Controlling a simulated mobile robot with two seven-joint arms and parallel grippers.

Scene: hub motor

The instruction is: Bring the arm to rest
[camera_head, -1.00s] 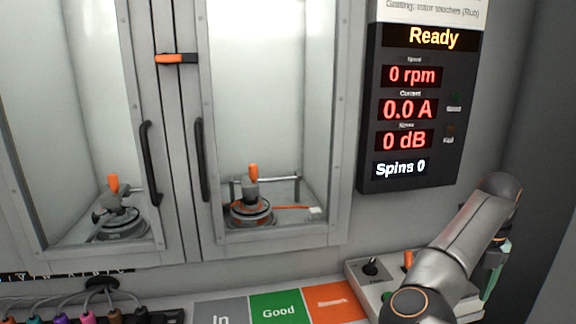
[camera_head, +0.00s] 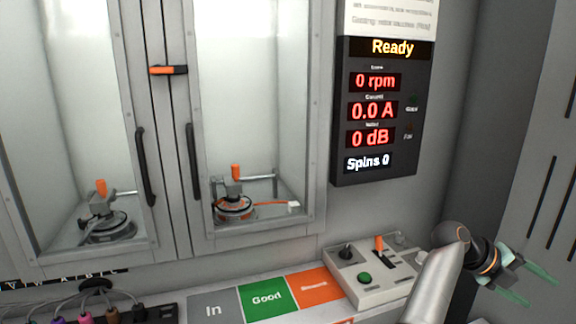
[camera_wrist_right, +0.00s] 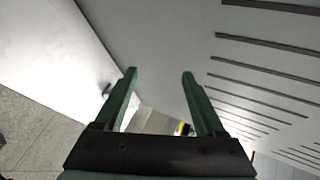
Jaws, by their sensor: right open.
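My right arm (camera_head: 437,284) comes up from the lower right in the head view. Its gripper (camera_head: 530,285) has green fingers pointing right, beside the control box and apart from it. In the right wrist view the gripper (camera_wrist_right: 160,85) is open, with nothing between its two green fingers. My left gripper is not in view.
A control box (camera_head: 345,289) with a green button, black knob and orange lever stands left of my right arm. A display panel (camera_head: 378,112) reads Ready. Closed glass cabinet doors (camera_head: 255,90) are behind. A slotted grey wall (camera_head: 556,150) stands at right.

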